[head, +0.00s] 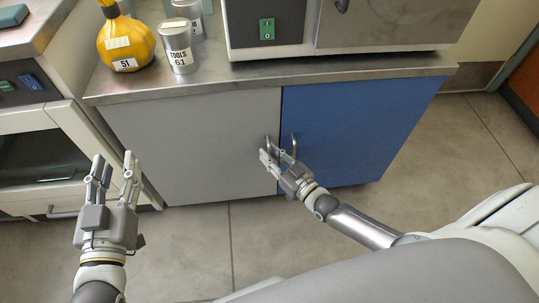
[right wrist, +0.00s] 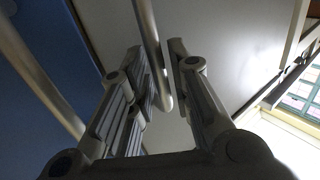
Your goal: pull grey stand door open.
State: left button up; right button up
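The grey stand door (head: 190,145) is the left door of the stand under the bench top and sits closed, flush with the blue door. Its metal bar handle (head: 266,143) is near its right edge. My right gripper (head: 268,155) is at this handle. In the right wrist view the handle (right wrist: 150,45) runs between the two fingers of the right gripper (right wrist: 158,65), with a gap visible on the right finger's side. The fingers look open around it. My left gripper (head: 114,165) is open and empty, left of the stand and in front of the white cabinet.
The blue door (head: 350,125) has its own handle (head: 294,146) close to the right gripper. A white cabinet (head: 85,140) stands left. Floor before the grey door is clear.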

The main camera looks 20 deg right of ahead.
jog(key=shift+w+a, duration=0.1)
jog(key=shift+w, duration=0.2)
grip_shut()
jog(key=shift+s, duration=0.1)
